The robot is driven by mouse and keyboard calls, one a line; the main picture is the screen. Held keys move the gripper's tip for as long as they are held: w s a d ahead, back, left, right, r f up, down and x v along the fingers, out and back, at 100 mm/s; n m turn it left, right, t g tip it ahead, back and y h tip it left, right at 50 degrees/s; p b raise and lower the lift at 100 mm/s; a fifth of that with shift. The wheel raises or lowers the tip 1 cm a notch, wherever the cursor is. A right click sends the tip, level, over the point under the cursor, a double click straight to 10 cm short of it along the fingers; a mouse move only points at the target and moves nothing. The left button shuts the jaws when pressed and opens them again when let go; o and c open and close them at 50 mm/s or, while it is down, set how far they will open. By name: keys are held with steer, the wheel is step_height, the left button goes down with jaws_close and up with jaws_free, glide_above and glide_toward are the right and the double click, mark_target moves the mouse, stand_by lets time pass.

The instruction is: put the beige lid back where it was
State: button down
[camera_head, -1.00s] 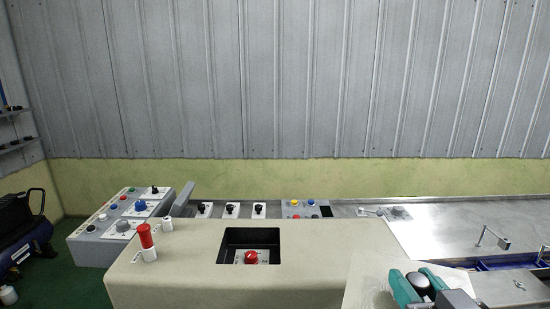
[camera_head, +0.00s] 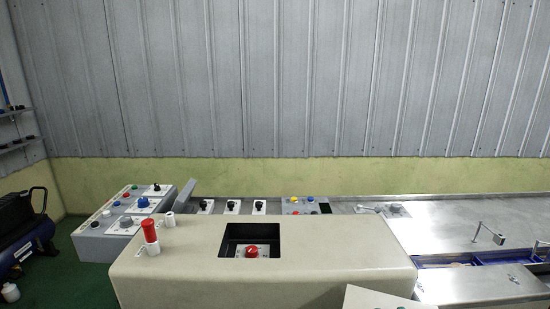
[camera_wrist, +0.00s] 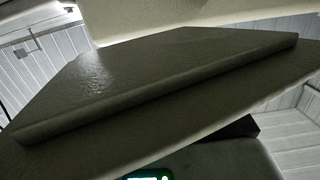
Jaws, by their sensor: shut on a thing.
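The beige lid (camera_head: 375,298) shows only as a pale strip at the bottom edge in the head view, in front of the right part of the beige housing (camera_head: 180,262). The beige lid (camera_wrist: 150,75) also fills much of the wrist view as a tilted flat panel with a thick edge. My gripper (camera_head: 403,307) is almost wholly below the head view; only a trace of teal shows at the lid. It is shut on the lid. Its fingertips and the grip are hidden. The housing has a square dark opening (camera_head: 229,247) with a red button (camera_head: 252,251) inside.
A red-topped post (camera_head: 150,232) and small white pieces stand on the housing's left end. A grey control panel (camera_head: 100,240) is at left. A metal table (camera_head: 440,215) with a blue-lined recess (camera_head: 500,258) lies at right. The housing's top right is clear.

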steer(key=s+a+f, duration=0.1)
steer(key=s+f, duration=0.3)
steer(key=f, duration=0.8)
steer(key=s+a+f, duration=0.1)
steer(key=s+f, duration=0.3)
steer(key=f, duration=0.8)
steer(key=shift+s, duration=0.25)
steer(key=shift+a, duration=0.1)
